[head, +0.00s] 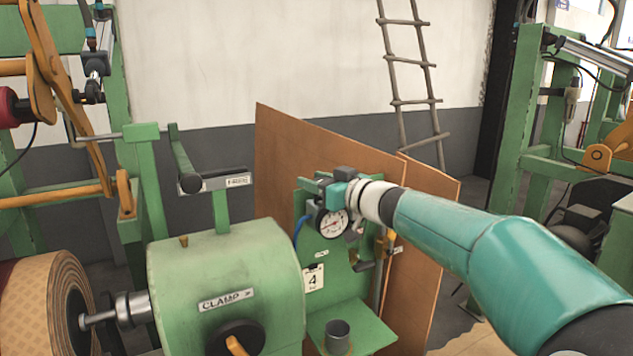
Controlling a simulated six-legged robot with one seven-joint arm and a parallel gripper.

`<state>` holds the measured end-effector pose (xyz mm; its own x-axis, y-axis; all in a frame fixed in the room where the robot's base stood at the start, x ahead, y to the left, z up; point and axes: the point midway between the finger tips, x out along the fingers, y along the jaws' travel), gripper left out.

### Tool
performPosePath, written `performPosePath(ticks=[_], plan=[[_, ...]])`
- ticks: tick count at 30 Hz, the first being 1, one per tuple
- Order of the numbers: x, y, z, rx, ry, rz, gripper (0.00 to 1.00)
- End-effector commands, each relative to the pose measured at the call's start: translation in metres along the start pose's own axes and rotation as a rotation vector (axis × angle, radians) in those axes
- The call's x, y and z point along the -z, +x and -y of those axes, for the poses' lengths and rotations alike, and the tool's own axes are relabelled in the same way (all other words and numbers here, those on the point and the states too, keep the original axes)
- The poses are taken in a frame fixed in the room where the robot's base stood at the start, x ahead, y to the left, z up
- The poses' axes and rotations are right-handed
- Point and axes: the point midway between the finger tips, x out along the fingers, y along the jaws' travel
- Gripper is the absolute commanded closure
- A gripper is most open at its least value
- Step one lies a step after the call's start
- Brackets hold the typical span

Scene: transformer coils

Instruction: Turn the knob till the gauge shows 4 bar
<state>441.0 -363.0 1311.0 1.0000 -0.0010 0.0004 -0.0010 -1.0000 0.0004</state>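The round white gauge (333,224) with a dark rim is on the green upright panel (338,265), near the picture's middle. Its dial faces me, but its needle is too small to read. A white tag with a "4" (313,280) hangs below it. My arm reaches in from the right, and my gripper (338,191) is just above the gauge, at the panel's top. I cannot make out its fingertips or whether they are open or shut. I cannot clearly pick out the knob; the gripper may hide it.
A green machine housing labelled CLAMP (225,278) stands close on the left, with a brown coil roll (50,290) beside it. A dark cup (337,336) stands on the green shelf below the panel. Brown boards (290,150) lean behind. A ladder (405,80) stands at the wall.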

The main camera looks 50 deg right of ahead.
Motion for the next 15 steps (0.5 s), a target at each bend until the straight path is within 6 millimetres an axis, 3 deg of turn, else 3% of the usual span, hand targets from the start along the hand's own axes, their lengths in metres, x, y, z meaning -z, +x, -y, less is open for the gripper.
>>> performPosePath(ticks=[15], plan=[[-0.0006,-0.0013,-0.0022,-0.075,0.001,0.002,0.83]])
